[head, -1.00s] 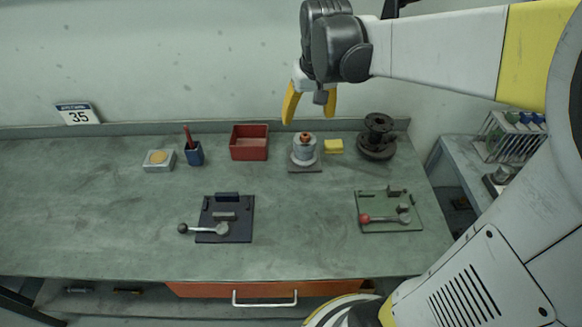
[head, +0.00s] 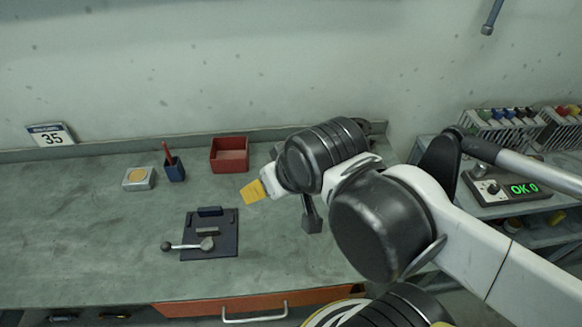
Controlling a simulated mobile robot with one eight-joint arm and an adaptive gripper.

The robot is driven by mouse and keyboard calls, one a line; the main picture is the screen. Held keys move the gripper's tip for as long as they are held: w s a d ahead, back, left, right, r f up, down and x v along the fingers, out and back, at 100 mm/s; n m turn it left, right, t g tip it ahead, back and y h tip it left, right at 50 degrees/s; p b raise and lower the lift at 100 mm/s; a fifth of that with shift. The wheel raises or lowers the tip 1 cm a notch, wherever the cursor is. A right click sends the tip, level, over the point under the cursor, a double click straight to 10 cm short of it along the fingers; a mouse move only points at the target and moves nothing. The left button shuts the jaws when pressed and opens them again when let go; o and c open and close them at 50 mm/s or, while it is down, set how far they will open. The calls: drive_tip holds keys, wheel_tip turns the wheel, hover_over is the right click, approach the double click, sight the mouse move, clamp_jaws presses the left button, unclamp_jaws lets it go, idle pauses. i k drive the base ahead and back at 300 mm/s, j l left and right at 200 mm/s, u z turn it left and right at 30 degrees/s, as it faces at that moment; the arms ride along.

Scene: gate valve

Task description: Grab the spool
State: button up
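My arm and wrist cover the right part of the bench in the head view, and no spool can be made out clearly now. The black flanged spool seen earlier at the back right is hidden behind my wrist. My gripper (head: 254,191) points left over the bench, left of that area. Only a yellow finger surface shows, so its opening cannot be judged. I see nothing held in it.
A red bin (head: 229,155), a blue holder (head: 175,169) and a grey box (head: 139,179) stand at the back. A dark lever fixture (head: 225,243) lies in front. The left bench top (head: 75,220) is clear. A side shelf holds a green display box (head: 507,190).

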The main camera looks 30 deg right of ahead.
sight(366, 126)
drive_tip(key=z, duration=1.25)
drive_tip(key=l+z, duration=0.45)
drive_tip(key=i+l+z, duration=0.15)
drive_tip(key=z, duration=0.35)
